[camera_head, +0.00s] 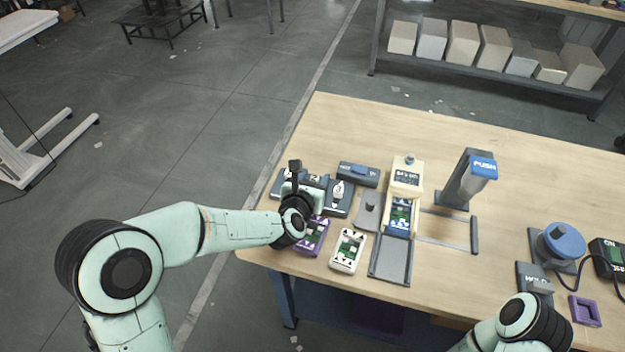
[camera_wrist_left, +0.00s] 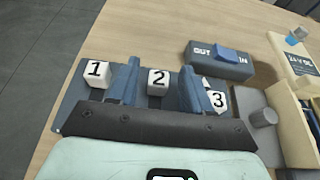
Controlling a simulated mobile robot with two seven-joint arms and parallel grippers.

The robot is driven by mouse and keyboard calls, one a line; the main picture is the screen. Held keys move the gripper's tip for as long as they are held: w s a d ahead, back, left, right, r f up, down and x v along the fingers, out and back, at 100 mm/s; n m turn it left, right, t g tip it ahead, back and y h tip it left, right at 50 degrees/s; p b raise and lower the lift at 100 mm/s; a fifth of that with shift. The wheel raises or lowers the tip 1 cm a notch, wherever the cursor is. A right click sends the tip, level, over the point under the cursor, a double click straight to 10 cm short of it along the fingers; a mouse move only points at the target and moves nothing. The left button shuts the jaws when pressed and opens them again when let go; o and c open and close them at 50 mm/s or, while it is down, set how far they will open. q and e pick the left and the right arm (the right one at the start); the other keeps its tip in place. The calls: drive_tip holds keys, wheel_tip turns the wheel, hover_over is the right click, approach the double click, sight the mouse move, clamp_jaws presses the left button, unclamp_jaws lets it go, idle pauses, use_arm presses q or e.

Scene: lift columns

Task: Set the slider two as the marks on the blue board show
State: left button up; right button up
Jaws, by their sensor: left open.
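A dark slider board (camera_wrist_left: 72,110) with white knobs marked 1 (camera_wrist_left: 96,74), 2 (camera_wrist_left: 158,80) and 3 (camera_wrist_left: 217,100) lies under my left gripper (camera_wrist_left: 158,70). The gripper is open, with one blue finger on each side of knob 2; I cannot tell whether either finger touches it. In the head view the left gripper (camera_head: 312,186) hides much of the slider board (camera_head: 338,205). A blue board (camera_head: 401,215) with small marks sits in the cream stand (camera_head: 407,176); its marks are too small to read. My right gripper is not in view; only its arm shows, lower right.
A blue-topped OUT/IN box (camera_head: 358,173) stands just behind the slider board. A purple board (camera_head: 312,237) and a white board (camera_head: 348,250) lie in front. A PUSH post (camera_head: 464,182) and a blue round knob (camera_head: 562,242) stand further right.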

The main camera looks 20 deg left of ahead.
use_arm(q)
drive_tip(key=v, duration=1.3)
drive_tip(key=shift+b, duration=0.4)
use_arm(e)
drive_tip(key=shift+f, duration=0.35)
use_arm(q)
drive_tip(key=shift+s, duration=0.15)
